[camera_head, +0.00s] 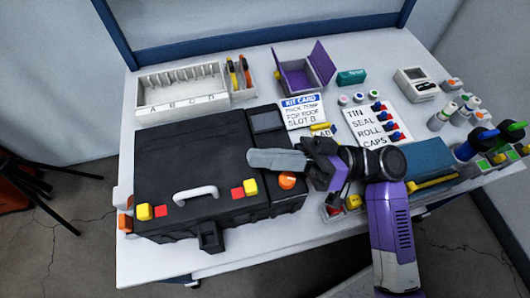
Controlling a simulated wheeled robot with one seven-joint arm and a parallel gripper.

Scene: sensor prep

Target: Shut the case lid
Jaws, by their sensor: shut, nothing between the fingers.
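The black case (190,165) stands at the front left of the table. Its broad lid (185,160) appears to lie flat over the body, with a white handle (195,192) near the front edge. Whether a thin gap is left under the lid, I cannot tell. Yellow and red blocks sit near the lid's front corners, and a black tab (209,237) juts out at the front. My gripper (252,160) is shut and empty, pointing left over the case's right part. It hides some of the lid's right edge; contact cannot be told.
An orange knob (287,181) and dark panel (266,119) are on the case's right strip. Behind are a white divided tray (182,88) and an open purple box (300,72). Cards, coloured caps, bottles and a blue box (418,162) crowd the right side.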

